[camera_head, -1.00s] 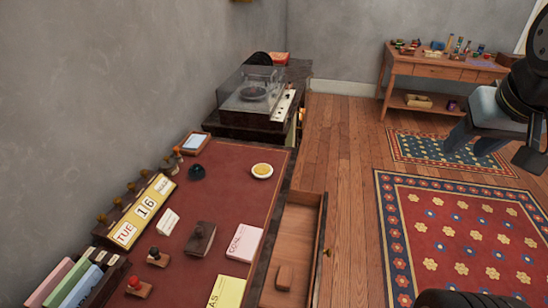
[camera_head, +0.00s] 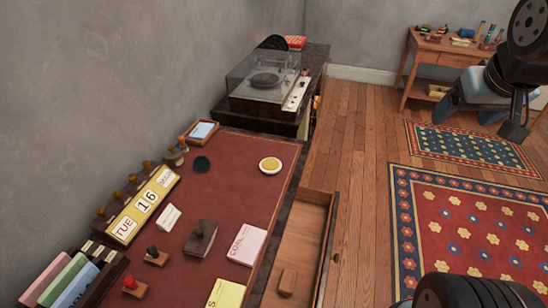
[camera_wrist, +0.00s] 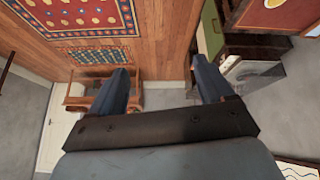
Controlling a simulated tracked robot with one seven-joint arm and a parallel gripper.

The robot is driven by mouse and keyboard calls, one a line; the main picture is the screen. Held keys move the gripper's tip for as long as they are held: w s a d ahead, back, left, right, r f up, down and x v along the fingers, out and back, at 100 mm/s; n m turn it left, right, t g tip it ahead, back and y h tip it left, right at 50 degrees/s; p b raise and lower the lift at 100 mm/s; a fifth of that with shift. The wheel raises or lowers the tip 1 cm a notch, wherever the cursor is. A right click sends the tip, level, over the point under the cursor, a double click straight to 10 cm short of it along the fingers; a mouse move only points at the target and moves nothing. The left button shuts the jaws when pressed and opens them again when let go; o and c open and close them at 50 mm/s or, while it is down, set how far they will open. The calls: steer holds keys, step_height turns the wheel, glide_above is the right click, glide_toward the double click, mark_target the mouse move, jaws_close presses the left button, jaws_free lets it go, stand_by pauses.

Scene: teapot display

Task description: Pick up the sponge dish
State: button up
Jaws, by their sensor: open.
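The sponge dish (camera_head: 270,165) is a small round white dish with a yellow sponge in it. It sits on the red desk top (camera_head: 235,205), near the desk's far right corner. In the wrist view the round dish (camera_wrist: 274,3) shows partly, cut off at the top edge. My gripper (camera_head: 488,118) is at the upper right of the head view, above the floor and well to the right of the dish. In the wrist view my gripper (camera_wrist: 160,85) has its two fingers wide apart with nothing between them.
An open drawer (camera_head: 312,240) juts from the desk's right side. A record player (camera_head: 265,85) with a clear lid stands beyond the desk. Stamps, a calendar (camera_head: 145,205) and note pads (camera_head: 246,244) crowd the desk's left and front. A side table (camera_head: 440,50) stands at the back right.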

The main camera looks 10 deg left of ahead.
steer(key=o, duration=0.3)
steer(key=w+f, duration=0.1)
steer(key=w, duration=0.1)
steer(key=w+a+f+n, duration=0.1)
steer(key=w, duration=0.2)
steer(key=w+f+n, duration=0.1)
steer(key=w, duration=0.2)
steer(key=shift+w+a+f+t, duration=0.15)
steer(key=shift+a+t, duration=0.1)
steer(key=shift+t, duration=0.15)
steer(key=w+a+f+n+t+y, duration=0.2)
steer(key=w+a+f+n+y, duration=0.25)
steer(key=w+a+f, duration=0.8)
steer(key=n+g+y, duration=0.2)
steer(key=n+y, duration=0.3)
steer(key=y, duration=0.5)
glide_toward(276, 167)
steer(key=w+a, duration=0.2)
steer(key=shift+w+a+f, duration=0.15)
steer(key=shift+w, duration=0.25)
steer(key=shift+s+a+f, duration=0.3)
steer(key=shift+s, duration=0.1)
steer(key=shift+y+x, duration=0.25)
steer(key=shift+x, duration=3.5)
